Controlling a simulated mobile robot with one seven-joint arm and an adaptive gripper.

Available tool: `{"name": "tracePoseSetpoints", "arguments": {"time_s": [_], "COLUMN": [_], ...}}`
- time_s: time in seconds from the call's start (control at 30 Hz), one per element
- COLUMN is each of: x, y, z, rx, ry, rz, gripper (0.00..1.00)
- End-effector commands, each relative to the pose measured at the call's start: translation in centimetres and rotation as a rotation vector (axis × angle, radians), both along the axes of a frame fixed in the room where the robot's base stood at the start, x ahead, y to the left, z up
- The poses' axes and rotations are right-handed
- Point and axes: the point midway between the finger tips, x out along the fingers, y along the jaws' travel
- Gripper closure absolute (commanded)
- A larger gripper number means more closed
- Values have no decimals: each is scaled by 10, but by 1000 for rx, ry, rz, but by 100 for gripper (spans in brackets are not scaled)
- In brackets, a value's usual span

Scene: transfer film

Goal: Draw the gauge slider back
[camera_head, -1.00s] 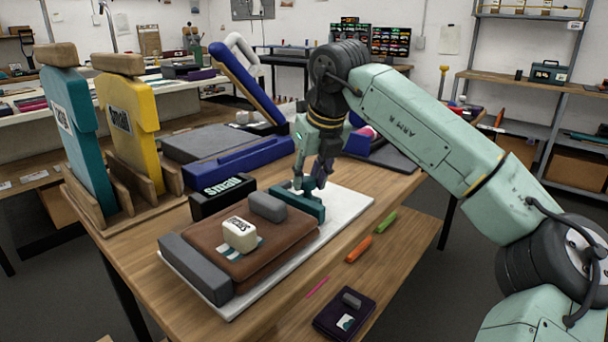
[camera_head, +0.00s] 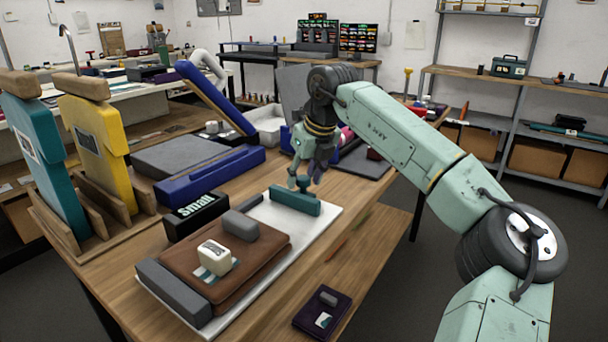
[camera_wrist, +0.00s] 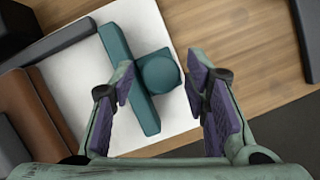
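The gauge slider (camera_head: 294,201) is a teal bar lying across the white board (camera_head: 262,213), with a round teal knob (camera_wrist: 158,72) on it in the wrist view. A strip of bare white board separates it from the brown folded piece (camera_head: 190,266). My gripper (camera_head: 305,182) is just above and behind the slider. In the wrist view my gripper (camera_wrist: 161,75) is open, with one purple-padded finger either side of the knob and visible gaps to it. The lower part of the knob is hidden in the head view.
A grey bar (camera_head: 173,291) closes the board's near end. A cream block (camera_head: 214,257) and grey block (camera_head: 240,225) sit on the brown piece. A black "small" block (camera_head: 197,214) and blue bar (camera_head: 210,175) lie to the left.

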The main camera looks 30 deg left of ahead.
Motion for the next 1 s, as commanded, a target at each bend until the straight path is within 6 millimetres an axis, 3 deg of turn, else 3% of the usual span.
{"name": "tracePoseSetpoints", "arguments": {"time_s": [0.43, 1.0], "x": [-1, -21], "y": [-3, -37], "z": [7, 102], "rx": [0, 0], "ry": [0, -1], "rz": [-1, -4], "gripper": [52, 52]}}
